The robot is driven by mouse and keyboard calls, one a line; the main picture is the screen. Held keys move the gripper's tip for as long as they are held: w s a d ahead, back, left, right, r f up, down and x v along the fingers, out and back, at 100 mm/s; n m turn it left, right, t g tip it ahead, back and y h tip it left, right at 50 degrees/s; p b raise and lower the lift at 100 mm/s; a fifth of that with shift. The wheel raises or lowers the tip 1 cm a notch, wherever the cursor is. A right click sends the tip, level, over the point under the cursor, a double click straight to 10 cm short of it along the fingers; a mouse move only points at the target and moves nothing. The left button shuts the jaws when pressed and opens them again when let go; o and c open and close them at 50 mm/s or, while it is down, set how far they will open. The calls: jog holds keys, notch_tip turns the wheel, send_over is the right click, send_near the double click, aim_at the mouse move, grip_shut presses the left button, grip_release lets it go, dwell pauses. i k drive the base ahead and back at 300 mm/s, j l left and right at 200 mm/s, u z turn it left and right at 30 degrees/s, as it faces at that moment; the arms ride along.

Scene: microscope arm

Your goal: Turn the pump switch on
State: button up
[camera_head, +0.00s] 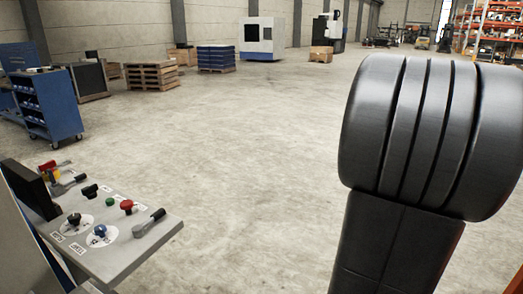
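A pale control panel (125,262) juts in at the lower left in the head camera view. A dark-handled lever (150,222) sits near the right edge, and red and dark levers (68,184) at the far left. The labels are too small to read, so I cannot tell which control is the pump switch. My gripper is out of view.
My dark arm link fills the right side, well apart from the panel. A black upright screen-like part (30,190) stands at the panel's left. A blue cart (48,105) and wooden pallets (152,75) stand farther off. The concrete floor between is clear.

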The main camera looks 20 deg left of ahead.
aim_at(90, 191)
jog(key=i+u, duration=0.25)
jog(key=i, duration=0.3)
jog(key=i+l+u, duration=0.25)
jog(key=i, duration=0.3)
jog(key=i+l+u, duration=0.2)
jog(key=i, duration=0.35)
jog(key=i+j+u, duration=0.15)
jog(key=u, duration=0.3)
jog(key=i+u, duration=0.25)
jog(key=u, duration=0.25)
jog(key=i+u, duration=0.2)
jog(key=u, duration=0.25)
jog(key=i+u, duration=0.2)
jog(key=u, duration=0.25)
jog(key=i+j+u, duration=0.1)
jog(key=i+u, duration=0.15)
jog(key=u, duration=0.15)
jog(key=i+u, duration=0.2)
jog(key=u, duration=0.2)
jog(key=i+u, duration=0.25)
jog(key=u, duration=0.15)
jog(key=i+l+u, duration=0.15)
jog(key=u, duration=0.25)
jog(key=i+l+u, duration=0.2)
jog(key=u, duration=0.2)
jog(key=i, duration=0.05)
